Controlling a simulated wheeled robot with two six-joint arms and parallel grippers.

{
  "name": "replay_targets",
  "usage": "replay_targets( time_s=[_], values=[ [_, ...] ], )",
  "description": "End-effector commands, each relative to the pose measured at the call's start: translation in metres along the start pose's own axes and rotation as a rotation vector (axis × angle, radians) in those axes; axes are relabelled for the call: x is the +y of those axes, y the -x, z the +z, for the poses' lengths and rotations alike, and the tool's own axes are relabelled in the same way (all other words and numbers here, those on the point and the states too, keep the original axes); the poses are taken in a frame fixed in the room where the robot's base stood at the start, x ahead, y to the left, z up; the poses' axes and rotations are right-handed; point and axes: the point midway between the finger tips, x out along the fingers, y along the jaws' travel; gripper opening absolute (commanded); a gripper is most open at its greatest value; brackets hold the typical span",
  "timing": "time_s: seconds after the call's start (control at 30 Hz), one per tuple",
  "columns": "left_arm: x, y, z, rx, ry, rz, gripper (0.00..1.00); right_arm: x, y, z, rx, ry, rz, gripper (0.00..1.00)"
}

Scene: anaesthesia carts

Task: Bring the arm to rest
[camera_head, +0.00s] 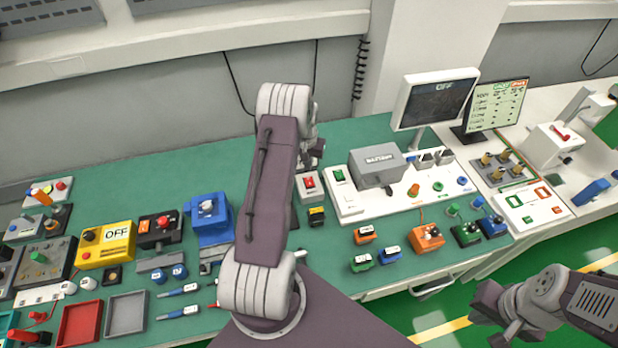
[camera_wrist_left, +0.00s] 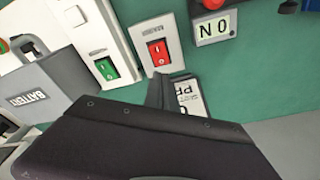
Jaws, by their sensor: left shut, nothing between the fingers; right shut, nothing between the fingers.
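My left arm rises over the green bench (camera_head: 340,265), bent at the elbow. Its gripper (camera_head: 316,150) is partly hidden behind the arm, close to the red rocker switch (camera_head: 310,184) in the head view. In the left wrist view the dark gripper (camera_wrist_left: 162,92) is shut and empty. Beyond it are the red switch (camera_wrist_left: 158,52) and a green switch (camera_wrist_left: 104,68). My right gripper (camera_head: 492,312) is shut and empty at the lower right, over the floor in front of the bench.
A grey battery box (camera_head: 377,166) stands on a white panel right of my left gripper. A monitor (camera_head: 435,100) stands behind. A blue device (camera_head: 208,220), a yellow OFF box (camera_head: 105,244) and red and grey trays lie left. Green floor is open at the lower right.

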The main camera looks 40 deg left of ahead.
Motion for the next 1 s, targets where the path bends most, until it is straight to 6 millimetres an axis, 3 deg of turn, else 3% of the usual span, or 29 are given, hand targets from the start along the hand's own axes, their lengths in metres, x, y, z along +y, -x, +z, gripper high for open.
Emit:
replay_targets(
  time_s=[0.13, 0.67, 0.77, 0.8, 0.87, 0.97, 1.0],
  values=[
    [0.000, 0.015, -0.002, 0.001, 0.000, 0.000, 0.00, 0.000, 0.012, -0.001, 0.000, 0.000, 0.000, 0.00],
    [0.005, 0.011, -0.002, 0.000, -0.009, 0.001, 0.00, 0.000, 0.007, -0.001, 0.000, 0.000, 0.000, 0.00],
    [0.028, 0.025, -0.020, 0.054, -0.060, 0.004, 0.00, 0.000, -0.003, 0.000, 0.000, 0.000, 0.000, 0.00],
    [0.044, 0.038, -0.029, 0.090, -0.093, 0.008, 0.00, 0.000, -0.009, 0.001, 0.000, 0.000, 0.000, 0.00],
    [0.079, 0.062, -0.028, 0.130, -0.161, 0.019, 0.00, 0.000, -0.021, 0.002, 0.000, 0.000, 0.000, 0.00],
    [0.133, 0.095, 0.009, 0.153, -0.272, 0.046, 0.00, 0.001, -0.039, 0.004, 0.000, 0.000, 0.000, 0.00],
    [0.149, 0.104, 0.033, 0.152, -0.310, 0.056, 0.00, 0.001, -0.045, 0.005, 0.000, 0.000, 0.000, 0.00]
  ],
)
